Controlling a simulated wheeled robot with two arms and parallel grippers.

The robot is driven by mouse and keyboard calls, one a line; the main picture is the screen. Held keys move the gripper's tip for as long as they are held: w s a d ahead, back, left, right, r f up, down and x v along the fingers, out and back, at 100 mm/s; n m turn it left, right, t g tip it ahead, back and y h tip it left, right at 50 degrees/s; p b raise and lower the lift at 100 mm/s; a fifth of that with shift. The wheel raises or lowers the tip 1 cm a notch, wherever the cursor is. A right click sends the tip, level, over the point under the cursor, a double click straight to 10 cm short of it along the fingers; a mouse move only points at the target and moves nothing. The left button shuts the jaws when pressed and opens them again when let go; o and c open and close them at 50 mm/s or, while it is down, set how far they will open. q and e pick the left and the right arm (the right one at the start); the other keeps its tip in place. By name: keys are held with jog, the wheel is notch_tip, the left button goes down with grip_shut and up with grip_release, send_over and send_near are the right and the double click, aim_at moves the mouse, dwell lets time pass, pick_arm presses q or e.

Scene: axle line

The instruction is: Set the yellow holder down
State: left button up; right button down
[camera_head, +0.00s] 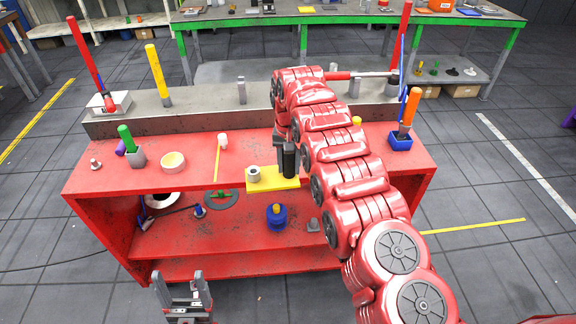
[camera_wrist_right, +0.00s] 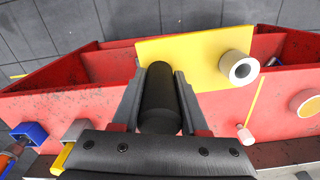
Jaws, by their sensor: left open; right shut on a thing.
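The yellow holder (camera_head: 272,183) is a flat yellow plate with a grey ring (camera_head: 253,174) at one end and a black upright post (camera_head: 290,161) at the other. My right gripper (camera_head: 284,150) is shut on the black post. In the right wrist view the post (camera_wrist_right: 160,98) sits between the fingers, and the yellow plate (camera_wrist_right: 187,60) lies beyond it. The plate is at the front edge of the red bench (camera_head: 340,160) and appears to overhang it; I cannot tell whether it touches. My left gripper (camera_head: 183,284) is open and empty, low in front of the bench.
A green handle in a grey block (camera_head: 136,154), a cream roll (camera_head: 173,162) and a white-pink piece (camera_head: 222,141) stand on the bench's left. A blue cup (camera_head: 400,141) stands at the right. A blue spool (camera_head: 277,218) sits on the lower shelf.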

jog(key=shift+w+d, duration=0.1)
jog(key=shift+d, duration=0.05)
jog(key=shift+d+r, duration=0.1)
jog(key=shift+r, duration=0.15)
jog(key=shift+d+r, duration=0.15)
jog(key=shift+d, duration=0.05)
jog(key=shift+d+r, duration=0.15)
jog(key=shift+d, duration=0.35)
jog(key=shift+d+r, duration=0.3)
jog(key=shift+r, duration=0.05)
jog(key=shift+w+d+r+n, duration=0.1)
jog(key=shift+n, duration=0.2)
jog(key=shift+d, duration=0.3)
